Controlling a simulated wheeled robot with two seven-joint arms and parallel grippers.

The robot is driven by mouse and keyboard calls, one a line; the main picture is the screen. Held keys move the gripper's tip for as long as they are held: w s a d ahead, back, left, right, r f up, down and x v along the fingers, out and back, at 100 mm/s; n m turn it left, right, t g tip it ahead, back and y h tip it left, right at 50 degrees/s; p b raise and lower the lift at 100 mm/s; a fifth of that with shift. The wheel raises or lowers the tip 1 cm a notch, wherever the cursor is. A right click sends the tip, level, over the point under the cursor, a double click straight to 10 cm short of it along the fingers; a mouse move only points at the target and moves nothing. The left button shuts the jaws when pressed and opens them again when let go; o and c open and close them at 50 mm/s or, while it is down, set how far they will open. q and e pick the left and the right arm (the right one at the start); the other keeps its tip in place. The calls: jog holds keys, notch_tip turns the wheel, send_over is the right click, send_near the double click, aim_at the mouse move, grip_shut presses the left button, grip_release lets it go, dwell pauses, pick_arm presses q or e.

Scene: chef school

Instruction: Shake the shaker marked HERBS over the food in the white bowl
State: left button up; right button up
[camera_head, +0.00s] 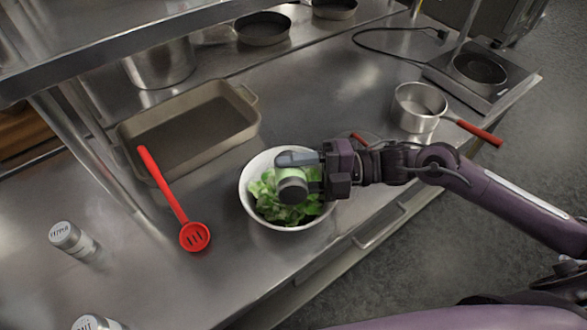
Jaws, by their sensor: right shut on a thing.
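The white bowl (247,207) stands near the front edge of the steel counter and holds green leafy food (290,213). My right gripper (300,175) reaches in from the right over the bowl. It is shut on a shaker (291,188) with a green body and a grey end. The shaker is tilted, its grey end facing the camera, above the leaves. I cannot read a label on it; the gripper hides part of it. My left gripper is not in view.
A shaker marked PEPPER (70,238) stands at the left, and another shaker (97,323) is cut off at the bottom. A red slotted spoon (180,210) leans on a baking tray (250,125). A saucepan (419,108) and a hot plate (440,77) are at the right.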

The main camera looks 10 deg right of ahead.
jog(key=shift+f, duration=0.2)
notch_tip(320, 180, up, 3)
jog(key=shift+r+p, duration=0.15)
jog(key=shift+p, duration=0.85)
notch_tip(320, 180, down, 4)
jog(key=b, duration=0.3)
jog(key=shift+r+b, duration=0.15)
jog(key=shift+b, duration=0.25)
jog(key=shift+r+p, duration=1.2)
jog(key=shift+r, duration=0.65)
notch_tip(320, 180, down, 4)
jog(key=b, duration=0.3)
jog(key=shift+r+b, duration=0.15)
jog(key=shift+b, duration=0.2)
jog(key=shift+r+p, duration=1.2)
jog(key=shift+r, duration=0.65)
jog(key=shift+f, duration=0.1)
